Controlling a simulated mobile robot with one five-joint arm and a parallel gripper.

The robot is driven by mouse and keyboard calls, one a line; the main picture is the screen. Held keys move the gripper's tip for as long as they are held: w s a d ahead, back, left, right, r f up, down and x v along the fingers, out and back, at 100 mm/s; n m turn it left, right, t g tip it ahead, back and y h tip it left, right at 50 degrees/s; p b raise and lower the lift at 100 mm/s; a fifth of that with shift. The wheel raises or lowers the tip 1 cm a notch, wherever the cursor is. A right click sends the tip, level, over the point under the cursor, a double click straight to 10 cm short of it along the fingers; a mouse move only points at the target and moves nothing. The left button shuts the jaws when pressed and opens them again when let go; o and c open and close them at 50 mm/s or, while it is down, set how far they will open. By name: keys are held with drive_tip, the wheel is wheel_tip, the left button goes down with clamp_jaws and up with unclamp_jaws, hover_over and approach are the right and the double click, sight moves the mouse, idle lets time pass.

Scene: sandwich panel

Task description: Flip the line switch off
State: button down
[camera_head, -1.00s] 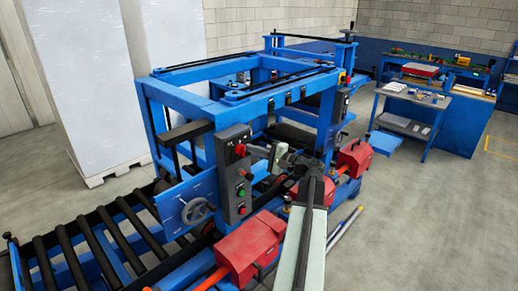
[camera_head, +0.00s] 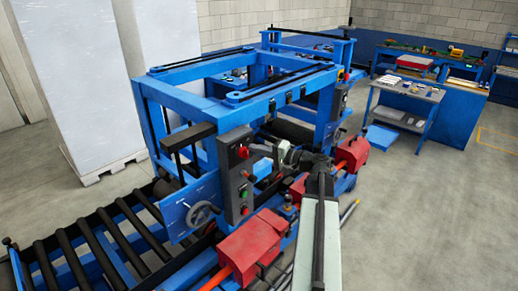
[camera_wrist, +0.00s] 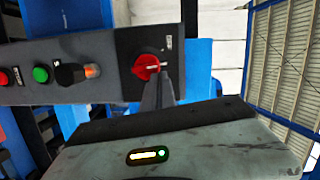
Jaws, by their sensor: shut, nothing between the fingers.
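The line switch is a red rotary knob (camera_wrist: 147,66) on a dark square plate at the end of the grey control box (camera_wrist: 60,60) in the wrist view. In the head view the red knob (camera_head: 242,152) sits near the top of the upright control box (camera_head: 233,192). My gripper (camera_wrist: 155,72) is shut and empty, its dark fingertips at the knob's lower right edge in the wrist view. I cannot tell whether they touch it. In the head view my gripper (camera_head: 262,149) reaches the box from the right. The fingers partly cover the plate.
The same box carries a green button (camera_wrist: 40,74), a red button (camera_wrist: 3,78) and an orange lamp (camera_wrist: 92,70). A handwheel (camera_head: 201,214) is left of the box. Red covers (camera_head: 252,246) stand low in front. The blue frame (camera_head: 290,95) rises behind.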

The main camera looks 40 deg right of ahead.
drive_tip(key=shift+w+a+r, duration=0.15)
drive_tip(key=shift+a, duration=0.3)
drive_tip(key=s+d+r+p, duration=0.4)
drive_tip(key=s+d, duration=0.2)
drive_tip(key=s, duration=0.2)
drive_tip(key=shift+s+d, duration=0.2)
drive_tip(key=shift+s, duration=0.2)
